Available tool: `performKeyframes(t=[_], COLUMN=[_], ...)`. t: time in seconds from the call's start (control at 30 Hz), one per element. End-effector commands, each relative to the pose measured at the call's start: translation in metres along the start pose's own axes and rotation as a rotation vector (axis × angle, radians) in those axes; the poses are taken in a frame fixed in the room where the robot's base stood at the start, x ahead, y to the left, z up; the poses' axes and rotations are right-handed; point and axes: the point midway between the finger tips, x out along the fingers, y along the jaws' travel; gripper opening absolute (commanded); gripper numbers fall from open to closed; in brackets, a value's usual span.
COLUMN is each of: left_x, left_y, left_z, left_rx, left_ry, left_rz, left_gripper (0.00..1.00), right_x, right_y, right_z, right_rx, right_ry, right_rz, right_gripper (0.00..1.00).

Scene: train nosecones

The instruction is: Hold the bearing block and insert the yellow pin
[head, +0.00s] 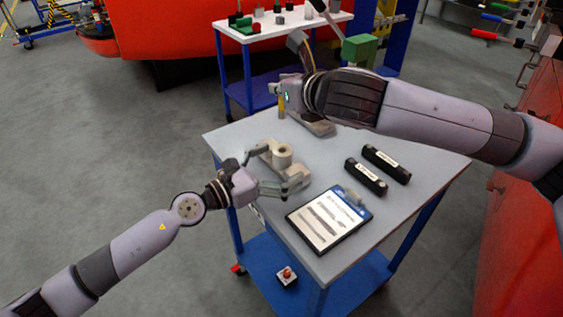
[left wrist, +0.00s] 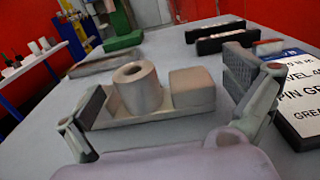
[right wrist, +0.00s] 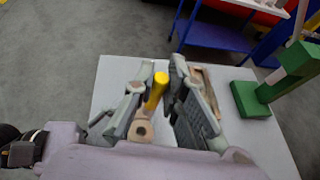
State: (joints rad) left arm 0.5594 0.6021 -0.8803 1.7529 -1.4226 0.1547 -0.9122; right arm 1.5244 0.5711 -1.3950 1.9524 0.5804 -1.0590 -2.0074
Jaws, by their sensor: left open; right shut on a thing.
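The pale bearing block (head: 283,155) sits on the table, with an upright hollow cylinder and a square lump on a flat base. My left gripper (head: 275,168) is open, its fingers on either side of the block; in the left wrist view the block (left wrist: 141,92) lies between them, with a gap at the right finger. My right gripper (head: 284,100) is shut on the yellow pin (right wrist: 156,90), beyond the block over the table's far left part. In the right wrist view the block's bore (right wrist: 141,130) shows below the pin. The pin is apart from the block in the head view.
A tan tray (head: 318,126) lies under my right gripper. Two black handles (head: 366,177) and a clipboard (head: 329,219) lie right of the block. A green stand (head: 360,49) rises at the table's back. A white-topped blue table (head: 275,27) stands behind.

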Motion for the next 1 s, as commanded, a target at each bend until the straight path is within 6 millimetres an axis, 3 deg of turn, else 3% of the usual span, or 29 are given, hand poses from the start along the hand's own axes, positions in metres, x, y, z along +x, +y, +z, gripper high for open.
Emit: performKeyframes(t=[0.33, 1.0], left_x=[0.0038, 0.0035], left_y=[-0.0001, -0.0002], left_z=[-0.0001, -0.0002], left_rx=[0.000, 0.000], left_ry=[0.001, 0.001], left_rz=[0.000, -0.001], left_gripper=[1.00, 0.55], right_x=[-0.0002, -0.0002], right_y=[0.0001, 0.0001], right_z=[0.0006, 0.0005], right_rx=[0.000, 0.000], right_ry=[-0.001, -0.001], right_rz=[0.000, 0.000], right_gripper=[0.00, 0.00])
